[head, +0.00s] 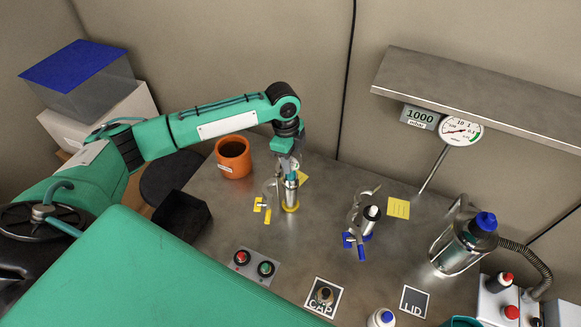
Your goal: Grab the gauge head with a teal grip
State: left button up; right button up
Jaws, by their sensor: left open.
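A silver upright cylinder (291,192) stands in a yellow ring-shaped base on the metal table, with yellow tabs beside it. A small teal part shows at its top, between the fingers of my left gripper (290,168); it may be the teal grip of the gauge head. My left gripper points down from above and is open around or just over this top. The fingers partly hide it, and I cannot tell whether they touch it. My right gripper is out of view.
An orange pot (234,157) and black bin (181,219) stand left. A button panel (254,266), CAP square (323,297) and LID square (414,301) lie in front. A blue-capped canister (470,243) stands right, below a shelf (485,95) and dial gauge (461,131).

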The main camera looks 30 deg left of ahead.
pick_arm(q)
grip_shut()
jog(key=shift+r, duration=0.15)
